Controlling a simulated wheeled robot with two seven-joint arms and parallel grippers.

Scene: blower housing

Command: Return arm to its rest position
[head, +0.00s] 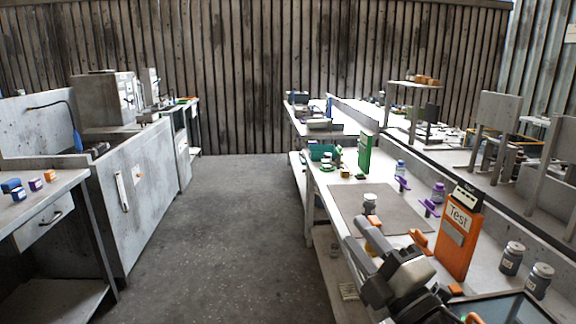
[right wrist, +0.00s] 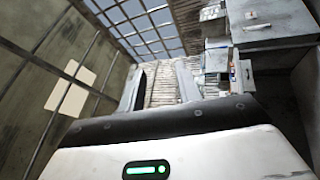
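My right gripper (head: 360,233) is above the front part of the right-hand workbench (head: 345,197), over the near edge of its grey mat. Its fingers point up and away from me. In the right wrist view the two fingers (right wrist: 161,82) stand apart with only the far wall showing between them, so the gripper is open and empty. My left gripper is not in the head view.
A grey-lidded jar (head: 370,203) stands on the mat just beyond my right gripper. An orange "Test" box (head: 459,239) and jars (head: 511,258) are to its right. A green box (head: 364,152) stands farther back. The aisle floor (head: 225,230) is clear.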

